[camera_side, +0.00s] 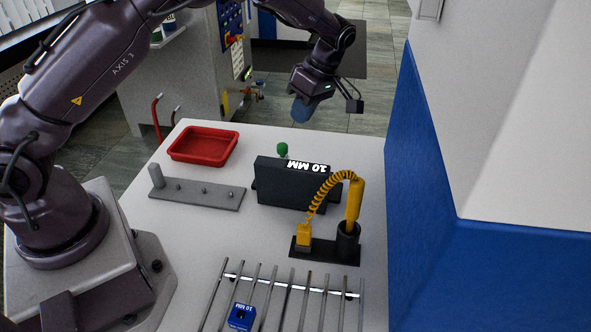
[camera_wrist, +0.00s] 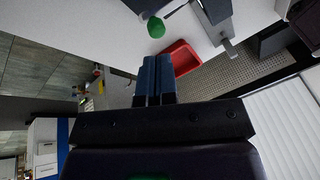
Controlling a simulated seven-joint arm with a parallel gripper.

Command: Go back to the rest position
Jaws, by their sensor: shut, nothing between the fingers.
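My gripper (camera_side: 302,112) hangs above the far edge of the white table in the side view, clear of everything on it. Its blue fingers (camera_wrist: 155,70) are side by side and shut with nothing between them in the wrist view. Below and a little to the left of it in the side view is a green knob (camera_side: 282,149) behind a black block marked 10 MM (camera_side: 288,184). The green knob also shows in the wrist view (camera_wrist: 156,27), beyond the fingertips.
A red tray (camera_side: 204,146) and a grey bar with pegs (camera_side: 200,193) are on the left. A yellow tool with a coiled cord (camera_side: 354,203) stands in a black holder. A rack of metal rods (camera_side: 290,288) holds a small blue block (camera_side: 242,317). A blue-and-white wall (camera_side: 432,190) borders the right.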

